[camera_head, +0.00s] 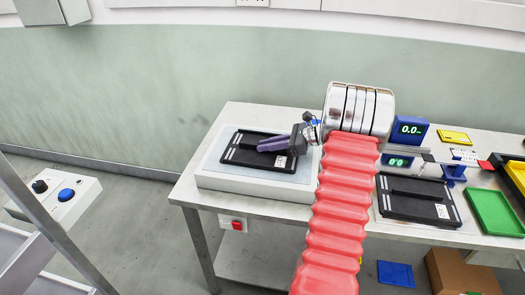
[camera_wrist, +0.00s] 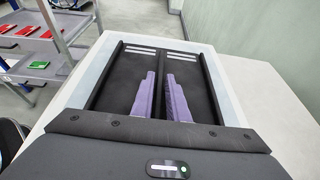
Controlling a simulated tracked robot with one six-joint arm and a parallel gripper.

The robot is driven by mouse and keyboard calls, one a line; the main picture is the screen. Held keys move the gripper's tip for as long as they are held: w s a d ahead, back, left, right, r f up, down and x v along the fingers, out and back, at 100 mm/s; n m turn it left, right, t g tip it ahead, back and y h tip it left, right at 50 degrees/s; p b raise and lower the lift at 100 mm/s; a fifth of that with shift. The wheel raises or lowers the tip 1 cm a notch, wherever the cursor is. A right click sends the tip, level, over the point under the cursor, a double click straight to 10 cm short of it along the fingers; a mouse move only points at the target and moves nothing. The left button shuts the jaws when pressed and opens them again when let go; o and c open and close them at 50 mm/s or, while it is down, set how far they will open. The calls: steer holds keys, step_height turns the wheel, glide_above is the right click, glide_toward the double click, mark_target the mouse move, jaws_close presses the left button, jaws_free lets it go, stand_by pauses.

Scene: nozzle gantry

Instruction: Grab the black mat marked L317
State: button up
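A black mat (camera_head: 240,152) with white stripes at one end and a white label lies on a pale raised platform on the left of the table. It fills the middle of the wrist view (camera_wrist: 116,92), with a raised bar along its centre. A second black mat (camera_head: 405,208) with a white label lies on the right of the table. The label print is too small to read on either. My gripper (camera_head: 260,146) is over the left mat. Its purple fingers (camera_wrist: 161,76) are apart, one on each side of the bar; whether they touch it is unclear.
The pale platform (camera_head: 208,174) is near the table's left end. Right of my arm stand a blue display (camera_head: 408,132), a green tray (camera_head: 495,212) and a yellow item (camera_head: 454,137). A control box (camera_head: 60,192) with a blue button is at far left.

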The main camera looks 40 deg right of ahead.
jaws_close()
steer(key=shift+r, duration=0.1)
stand_by(0.3)
step_height(320, 180, up, 10)
stand_by(0.6)
stand_by(0.5)
